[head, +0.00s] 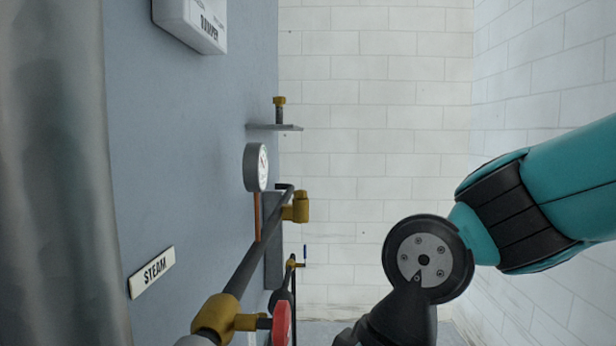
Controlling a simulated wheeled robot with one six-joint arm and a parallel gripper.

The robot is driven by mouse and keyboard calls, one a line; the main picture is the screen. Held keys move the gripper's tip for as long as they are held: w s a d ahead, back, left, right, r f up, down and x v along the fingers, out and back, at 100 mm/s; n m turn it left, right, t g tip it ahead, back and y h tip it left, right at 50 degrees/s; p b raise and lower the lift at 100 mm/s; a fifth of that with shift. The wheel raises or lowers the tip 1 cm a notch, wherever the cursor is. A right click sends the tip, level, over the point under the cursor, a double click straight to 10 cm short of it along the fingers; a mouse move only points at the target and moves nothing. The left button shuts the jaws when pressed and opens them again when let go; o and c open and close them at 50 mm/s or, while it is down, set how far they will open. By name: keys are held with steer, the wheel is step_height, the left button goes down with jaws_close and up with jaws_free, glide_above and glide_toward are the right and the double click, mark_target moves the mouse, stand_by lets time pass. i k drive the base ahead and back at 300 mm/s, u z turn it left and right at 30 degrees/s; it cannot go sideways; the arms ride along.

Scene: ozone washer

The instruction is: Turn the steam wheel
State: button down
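A red wheel (281,326) shows nearly edge-on at the bottom of the head view. It sits on a short stem at the right of a brass valve body (222,318), and its lower part is cut off by the frame. A white STEAM sign (152,271) is on the blue-grey panel to the upper left of the valve. My gripper (392,322) is dark and shows only in part at the bottom edge, to the right of the red wheel with a gap between them in the picture. Its fingertips are out of frame, so its opening is hidden.
A dark pipe (256,255) runs up from the valve to a brass fitting (297,206). A round gauge (256,167) and a small bracket (275,127) stick out from the panel (190,150). A white box (192,24) is above. White brick walls (370,130) stand behind.

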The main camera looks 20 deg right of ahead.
mark_target(280, 325)
steer(key=z, duration=1.5)
steer(key=i, duration=1.6)
steer(key=u, duration=2.1)
steer(key=k, duration=0.7)
steer(key=z, duration=0.1)
